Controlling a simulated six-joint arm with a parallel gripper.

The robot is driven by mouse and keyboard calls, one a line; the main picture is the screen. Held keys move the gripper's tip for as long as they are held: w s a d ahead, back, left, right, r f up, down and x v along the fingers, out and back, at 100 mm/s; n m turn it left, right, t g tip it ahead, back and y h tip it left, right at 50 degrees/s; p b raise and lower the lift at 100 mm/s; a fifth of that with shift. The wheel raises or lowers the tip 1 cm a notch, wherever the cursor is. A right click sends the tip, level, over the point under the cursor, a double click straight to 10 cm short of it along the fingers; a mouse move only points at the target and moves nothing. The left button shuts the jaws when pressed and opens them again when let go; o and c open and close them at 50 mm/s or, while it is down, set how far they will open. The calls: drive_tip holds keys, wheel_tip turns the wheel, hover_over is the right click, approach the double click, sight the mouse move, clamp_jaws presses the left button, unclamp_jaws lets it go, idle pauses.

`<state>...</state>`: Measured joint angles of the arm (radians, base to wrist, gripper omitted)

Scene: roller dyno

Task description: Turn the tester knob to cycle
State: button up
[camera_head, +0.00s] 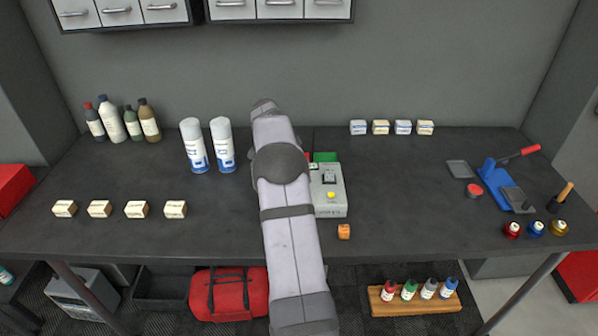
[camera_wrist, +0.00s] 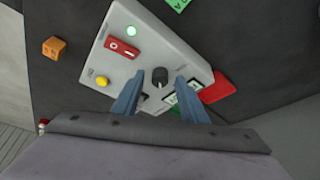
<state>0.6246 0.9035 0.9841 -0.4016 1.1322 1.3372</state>
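The tester is a light grey box (camera_wrist: 185,50), seen at a tilt in the wrist view. Its dark round knob (camera_wrist: 160,77) sits near the lower middle of its face. My gripper (camera_wrist: 158,83) is open, with one blue-grey finger to each side of the knob and visible gaps between. I cannot tell how far the fingertips are above the face. The face also has a yellow button (camera_wrist: 103,82), a red switch panel (camera_wrist: 122,47), a lit green lamp (camera_wrist: 131,31) and a partly hidden display. In the head view my arm covers the left part of the tester (camera_head: 330,208), and my gripper is hidden.
An orange cube (camera_head: 344,232) lies in front of the tester. A green block (camera_head: 325,157) and a red one (camera_wrist: 217,88) lie by it. Two spray cans (camera_head: 193,147) stand left of my arm. Small boxes (camera_head: 136,209) line the left front.

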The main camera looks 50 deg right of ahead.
drive_tip(key=b+v, duration=0.2)
drive_tip(key=v, duration=0.5)
idle(0.4)
drive_tip(key=shift+a+r, duration=0.1)
drive_tip(key=shift+r, duration=0.05)
drive_tip(key=s+a+f+n+t+y, duration=0.15)
drive_tip(key=a+n, duration=0.45)
drive_tip(key=a, duration=0.6)
drive_tip(key=s+a+f+n+y, duration=0.1)
drive_tip(key=s+a+f+n, duration=0.15)
drive_tip(key=a+n, duration=0.7)
drive_tip(key=s+a+f+n+y, duration=0.1)
drive_tip(key=s+a+f+n, duration=0.1)
drive_tip(key=s+a, duration=0.6)
drive_tip(key=s+a+f+n, duration=0.3)
drive_tip(key=s+a+f, duration=0.2)
drive_tip(key=s+a, duration=0.4)
drive_tip(key=shift+a+y, duration=0.25)
drive_tip(key=shift+y, duration=0.1)
